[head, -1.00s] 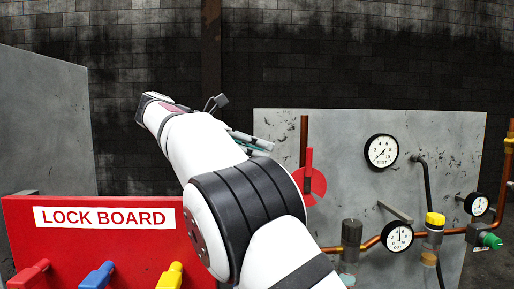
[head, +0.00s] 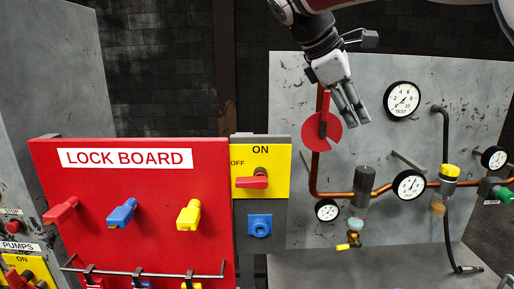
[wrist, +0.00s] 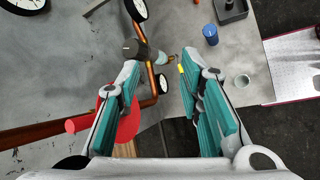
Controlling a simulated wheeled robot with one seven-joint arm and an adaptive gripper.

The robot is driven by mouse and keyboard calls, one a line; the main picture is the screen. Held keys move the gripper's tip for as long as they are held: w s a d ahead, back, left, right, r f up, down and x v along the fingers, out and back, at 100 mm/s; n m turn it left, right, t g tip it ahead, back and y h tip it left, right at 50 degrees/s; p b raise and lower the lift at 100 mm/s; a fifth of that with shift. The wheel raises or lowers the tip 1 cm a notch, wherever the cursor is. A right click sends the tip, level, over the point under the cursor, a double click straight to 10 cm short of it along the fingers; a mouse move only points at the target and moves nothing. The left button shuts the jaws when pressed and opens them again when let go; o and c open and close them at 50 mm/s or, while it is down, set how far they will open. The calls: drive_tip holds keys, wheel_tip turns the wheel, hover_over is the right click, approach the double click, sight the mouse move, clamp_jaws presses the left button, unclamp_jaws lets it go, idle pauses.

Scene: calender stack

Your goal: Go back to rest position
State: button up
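My gripper (head: 350,106) hangs from the top of the head view, in front of the grey panel, just right of the red disc valve (head: 322,131). In the wrist view my gripper (wrist: 160,82) has its teal-padded fingers spread apart with nothing held between them. The red disc (wrist: 128,121) shows beside the left finger there, partly hidden by it. I cannot tell the exact gap between gripper and disc.
A red lock board (head: 130,215) with red, blue and yellow locks stands left. Beside it is a yellow ON/OFF switch (head: 262,172) with a red handle. The grey panel (head: 450,95) carries gauges and copper pipe (head: 385,188). A blue cylinder (wrist: 210,35) shows in the wrist view.

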drive_tip(key=s+d+f+m+t+y, duration=0.1)
drive_tip(key=s+f+m+y, duration=0.3)
drive_tip(key=s, duration=0.6)
drive_tip(key=s+d+f+m+y, duration=0.1)
drive_tip(key=s+f+m+y, duration=0.1)
drive_tip(key=s+f+m, duration=0.55)
drive_tip(key=s+a+f+m+t+y+b, duration=0.1)
drive_tip(key=s+a+f+m+b, duration=0.1)
drive_tip(key=s+f, duration=0.4)
drive_tip(key=shift+s+a+f+t, duration=0.3)
drive_tip(key=shift+s+f, duration=0.1)
drive_tip(key=shift+f, duration=0.2)
drive_tip(key=shift+m, duration=0.25)
